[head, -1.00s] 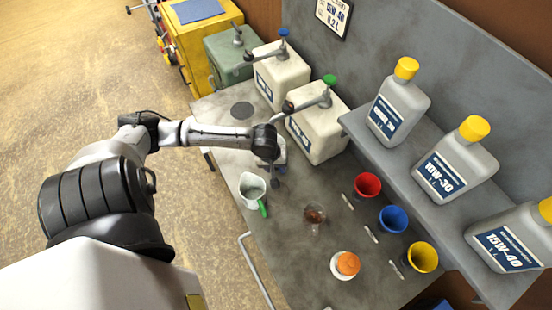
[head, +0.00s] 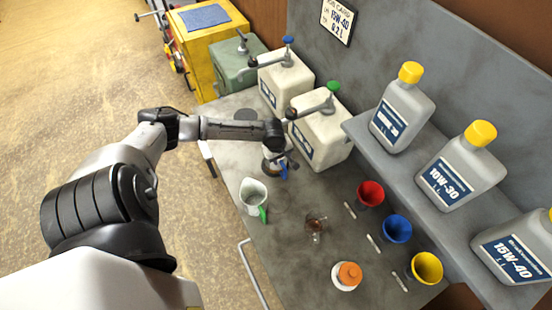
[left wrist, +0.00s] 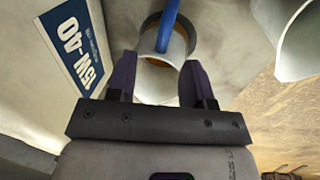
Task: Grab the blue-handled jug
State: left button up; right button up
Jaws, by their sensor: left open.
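The blue-handled jug (head: 271,167) stands on the workbench in front of the white drums, partly hidden by my left gripper (head: 277,150) in the head view. Its blue handle (head: 284,171) shows on its right side. In the left wrist view the pale jug (left wrist: 150,88) lies between the two dark fingers of my open left gripper (left wrist: 158,75), with the blue handle (left wrist: 168,25) rising between them. The fingers are not closed on it, and I cannot tell if they touch it. My right gripper is not in view.
A green-handled jug (head: 253,197) stands close by, nearer the front edge. White drums (head: 319,138) with taps rise behind. Red (head: 370,193), blue (head: 396,228) and yellow (head: 426,267) funnels stand to the right. The bench middle (head: 300,200) holds a small glass-like item (head: 316,227).

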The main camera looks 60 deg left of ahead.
aim_at(283, 164)
pick_arm(q)
jog(key=shift+w+f, duration=0.15)
jog(key=shift+f, duration=1.2)
jog(key=shift+w+f, duration=0.15)
jog(key=shift+f, duration=1.2)
jog(key=shift+c, duration=0.5)
grip_shut()
